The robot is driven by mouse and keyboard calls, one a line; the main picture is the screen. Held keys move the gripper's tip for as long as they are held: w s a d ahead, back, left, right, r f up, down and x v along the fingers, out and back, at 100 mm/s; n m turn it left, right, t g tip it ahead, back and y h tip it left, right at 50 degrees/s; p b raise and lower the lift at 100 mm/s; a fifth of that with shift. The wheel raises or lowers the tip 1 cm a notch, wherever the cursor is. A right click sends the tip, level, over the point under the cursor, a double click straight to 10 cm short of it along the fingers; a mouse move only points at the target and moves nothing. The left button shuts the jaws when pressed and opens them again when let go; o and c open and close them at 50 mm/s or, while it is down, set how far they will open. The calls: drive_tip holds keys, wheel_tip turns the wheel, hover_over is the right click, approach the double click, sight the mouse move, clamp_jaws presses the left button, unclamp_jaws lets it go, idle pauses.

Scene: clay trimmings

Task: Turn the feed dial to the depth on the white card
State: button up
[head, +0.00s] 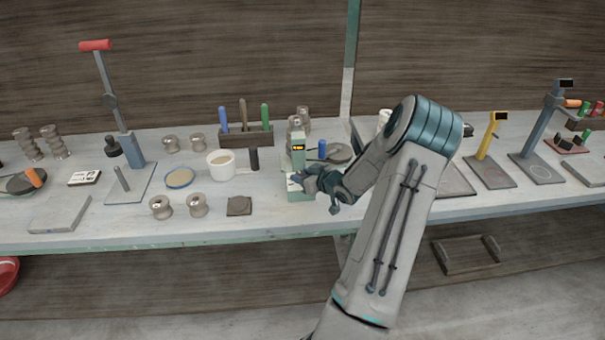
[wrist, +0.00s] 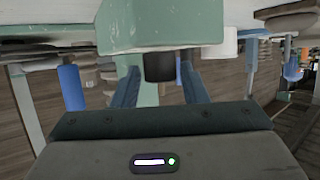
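The pale green machine (head: 298,158) stands near the front middle of the bench, with a small lit orange display (head: 298,147) too small to read. In the wrist view its green body (wrist: 185,22) fills the top. A dark round dial (wrist: 160,68) sticks out of it. My gripper (head: 303,180) is at the machine's front. In the wrist view its two fingers stand on either side of the dial, with a gap on each side. A white card-like piece (head: 84,178) with dark marks lies at the left; I cannot read it.
Stands with flat bases fill the right.

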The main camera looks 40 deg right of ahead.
drive_tip(key=shift+w+f, duration=0.25)
drive_tip(key=shift+w, duration=0.25)
drive_tip(key=c, duration=0.7)
drive_tip(key=shift+d, duration=0.2)
drive_tip(key=shift+a, duration=0.2)
drive_tip(key=shift+f+b, duration=0.1)
drive_tip(key=shift+b, duration=0.35)
